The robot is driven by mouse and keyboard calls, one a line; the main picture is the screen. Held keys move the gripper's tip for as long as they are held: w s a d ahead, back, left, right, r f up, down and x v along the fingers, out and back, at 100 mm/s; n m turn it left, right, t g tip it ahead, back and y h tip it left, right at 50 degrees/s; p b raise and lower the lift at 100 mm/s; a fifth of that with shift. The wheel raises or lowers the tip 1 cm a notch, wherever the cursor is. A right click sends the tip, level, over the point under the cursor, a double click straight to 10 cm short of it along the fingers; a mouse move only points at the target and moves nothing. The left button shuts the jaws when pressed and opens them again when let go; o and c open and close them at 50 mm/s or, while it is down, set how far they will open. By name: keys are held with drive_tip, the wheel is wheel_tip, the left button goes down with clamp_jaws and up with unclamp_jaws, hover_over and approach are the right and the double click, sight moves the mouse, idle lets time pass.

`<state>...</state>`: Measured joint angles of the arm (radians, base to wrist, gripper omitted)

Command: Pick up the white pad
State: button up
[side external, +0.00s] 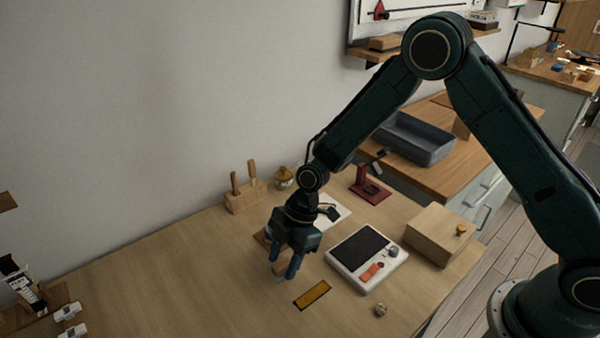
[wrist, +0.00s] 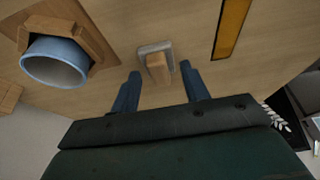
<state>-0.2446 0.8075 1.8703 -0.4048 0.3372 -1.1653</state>
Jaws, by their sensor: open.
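A small pad with a pale whitish-grey base and a wooden grip (wrist: 157,66) lies on the wooden table in the wrist view. It sits between and just beyond the fingertips of my gripper (wrist: 160,72). My gripper is open, with one blue finger on each side of the pad and visible gaps between. In the side external view my gripper (side external: 284,270) points down low over the table. There the pad shows only as a small wooden bit by the fingers, its base mostly hidden.
A blue cup (wrist: 55,62) stands in a wooden holder (wrist: 97,42) left of the pad in the wrist view. An amber strip (side external: 312,294) lies near the gripper. A white device with a dark screen (side external: 360,250) and a wooden box (side external: 436,232) stand rightward.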

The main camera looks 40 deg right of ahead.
sight(284, 262)
clamp_jaws()
drive_tip(key=shift+r, duration=0.15)
idle(0.4)
wheel_tip(284, 262, up, 20)
idle(0.6)
idle(0.3)
